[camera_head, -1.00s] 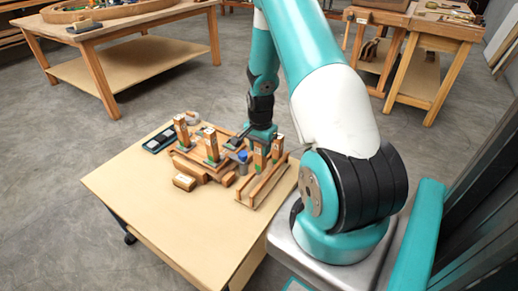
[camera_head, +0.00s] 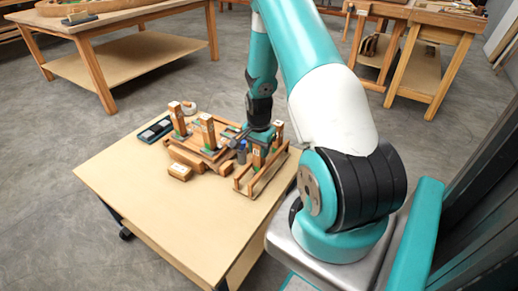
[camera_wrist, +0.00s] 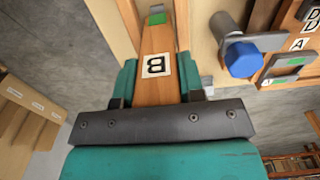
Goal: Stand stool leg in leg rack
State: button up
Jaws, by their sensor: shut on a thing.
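My gripper (camera_wrist: 157,70) is shut on a wooden stool leg (camera_wrist: 160,36) marked with a "B" label that reads upside down. The leg points away from my gripper, with a green patch near its far end, where it appears between two wooden rails. In the head view my gripper (camera_head: 259,134) is over the right part of the table. The leg rack (camera_head: 244,186), a pair of long wooden rails, lies along the table's right side. Two wooden legs stand upright at the left, one farther back (camera_head: 177,118) and one nearer (camera_head: 207,131). How deep the held leg sits is hidden.
A blue hexagonal knob (camera_wrist: 243,60) on a grey clamp is close to the right of the held leg. A small wooden block (camera_head: 180,172) and a dark tray (camera_head: 155,130) lie on the table (camera_head: 155,215). The table's front left is clear.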

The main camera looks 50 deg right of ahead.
jog(key=shift+f+b, duration=0.35)
jog(key=shift+f, duration=0.2)
jog(key=o, duration=1.1)
jog(key=shift+o, duration=0.2)
notch_tip(320, 180, up, 17)
jog(key=p, duration=0.2)
jog(key=shift+r, duration=0.2)
